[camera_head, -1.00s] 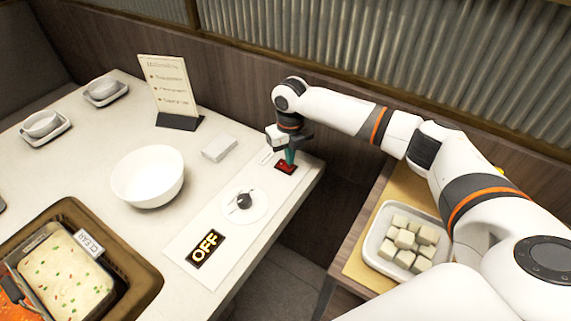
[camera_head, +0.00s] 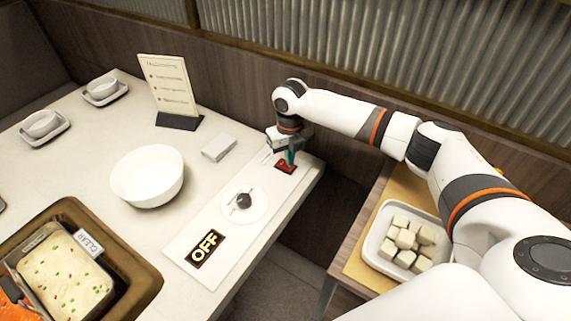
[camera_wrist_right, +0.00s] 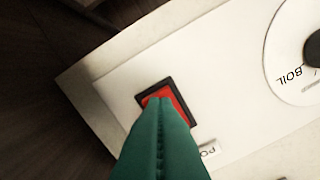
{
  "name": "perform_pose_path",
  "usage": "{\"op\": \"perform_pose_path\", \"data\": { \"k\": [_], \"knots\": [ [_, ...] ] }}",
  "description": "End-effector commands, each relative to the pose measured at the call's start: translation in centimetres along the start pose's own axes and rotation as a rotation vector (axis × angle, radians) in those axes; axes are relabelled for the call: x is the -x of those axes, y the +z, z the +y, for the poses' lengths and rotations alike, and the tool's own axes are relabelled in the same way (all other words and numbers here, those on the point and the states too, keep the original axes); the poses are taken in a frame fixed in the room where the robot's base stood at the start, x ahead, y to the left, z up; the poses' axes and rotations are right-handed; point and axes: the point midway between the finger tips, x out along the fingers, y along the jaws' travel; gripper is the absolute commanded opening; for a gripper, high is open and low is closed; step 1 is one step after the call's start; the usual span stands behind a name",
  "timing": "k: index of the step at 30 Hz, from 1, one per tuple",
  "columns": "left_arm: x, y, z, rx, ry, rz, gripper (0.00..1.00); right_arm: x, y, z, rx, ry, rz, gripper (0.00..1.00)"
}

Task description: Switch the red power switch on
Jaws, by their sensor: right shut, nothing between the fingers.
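The red power switch (camera_head: 286,167) sits in a dark frame near the far right corner of the white control panel. It also shows in the right wrist view (camera_wrist_right: 171,101), partly covered by my fingers. My right gripper (camera_head: 290,156) is shut and empty, pointing down at the switch. In the right wrist view its green fingertips (camera_wrist_right: 162,103) overlap the red rocker; whether they touch it I cannot tell. The display (camera_head: 206,249) on the panel reads OFF. My left gripper is not in view.
The dial (camera_head: 243,202) stands on its white disc nearer the front of the panel. A white bowl (camera_head: 148,175), a small white box (camera_head: 219,147) and a menu stand (camera_head: 170,88) are left of the gripper. A tray of cubes (camera_head: 380,265) is at right.

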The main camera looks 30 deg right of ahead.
Motion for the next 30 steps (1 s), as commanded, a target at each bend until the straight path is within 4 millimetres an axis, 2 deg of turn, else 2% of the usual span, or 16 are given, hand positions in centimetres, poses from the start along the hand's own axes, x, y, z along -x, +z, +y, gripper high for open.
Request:
{"op": "perform_pose_path", "data": {
  "k": [24,30],
  "knots": [
    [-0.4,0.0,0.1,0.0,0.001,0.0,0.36,-1.3,0.0,0.0,0.001,0.0,0.001,0.0],
    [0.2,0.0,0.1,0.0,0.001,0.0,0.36,-0.6,0.0,0.0,0.0,0.0,0.001,0.0]
  ]
}}
